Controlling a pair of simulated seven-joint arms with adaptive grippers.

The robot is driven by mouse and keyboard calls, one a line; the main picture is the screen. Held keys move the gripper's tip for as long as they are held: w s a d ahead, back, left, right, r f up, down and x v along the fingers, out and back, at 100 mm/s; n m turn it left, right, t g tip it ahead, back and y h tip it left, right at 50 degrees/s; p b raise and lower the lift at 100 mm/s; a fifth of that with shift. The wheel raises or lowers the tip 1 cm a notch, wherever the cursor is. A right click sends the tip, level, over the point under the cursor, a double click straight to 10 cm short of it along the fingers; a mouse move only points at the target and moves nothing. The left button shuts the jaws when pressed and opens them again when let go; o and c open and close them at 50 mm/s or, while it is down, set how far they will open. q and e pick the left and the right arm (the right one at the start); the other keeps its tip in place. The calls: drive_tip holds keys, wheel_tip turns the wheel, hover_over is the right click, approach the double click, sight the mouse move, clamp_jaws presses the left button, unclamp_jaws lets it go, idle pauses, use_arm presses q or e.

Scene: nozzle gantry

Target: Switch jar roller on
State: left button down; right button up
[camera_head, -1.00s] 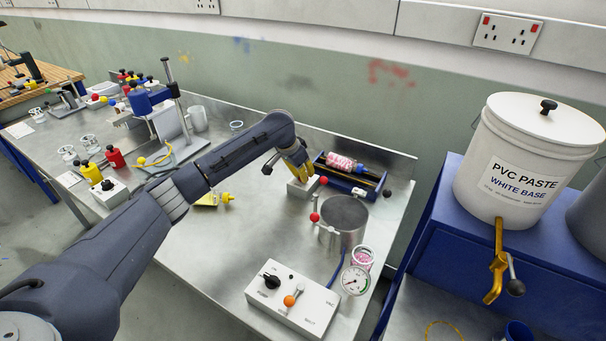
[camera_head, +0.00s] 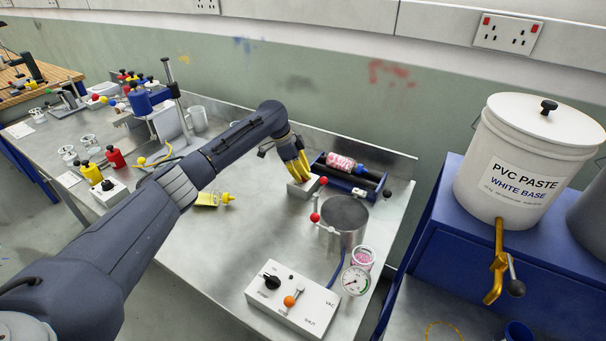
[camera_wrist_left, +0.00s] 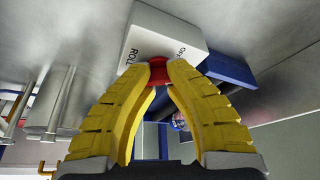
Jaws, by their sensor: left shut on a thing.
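The jar roller (camera_head: 355,177) is a blue frame with black rollers at the back of the steel bench, with a pink-labelled jar (camera_head: 341,163) lying on it. Its white switch box (camera_head: 302,187) stands at its left end. In the left wrist view the box (camera_wrist_left: 165,38) shows partly hidden lettering beside a red knob (camera_wrist_left: 158,72). My left gripper (camera_head: 305,175) is at the box. In the left wrist view its yellow fingers (camera_wrist_left: 159,66) are closed on the red knob. The lever's setting cannot be told. My right gripper is not in view.
A metal pot (camera_head: 345,218) with a red-knobbed clamp stands just in front of the roller. A white control box (camera_head: 292,302) and a gauge (camera_head: 355,281) are near the front edge.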

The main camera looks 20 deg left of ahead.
use_arm(q)
drive_tip(key=shift+d, duration=0.1)
idle(0.5)
drive_tip(key=c, duration=1.6)
unclamp_jaws()
drive_tip(key=shift+s, duration=0.1)
drive_tip(key=o, duration=0.8)
drive_tip(key=shift+c, duration=0.2)
drive_tip(key=shift+r, duration=0.1)
drive_tip(key=v, duration=1.2)
drive_tip(key=shift+w, duration=0.25)
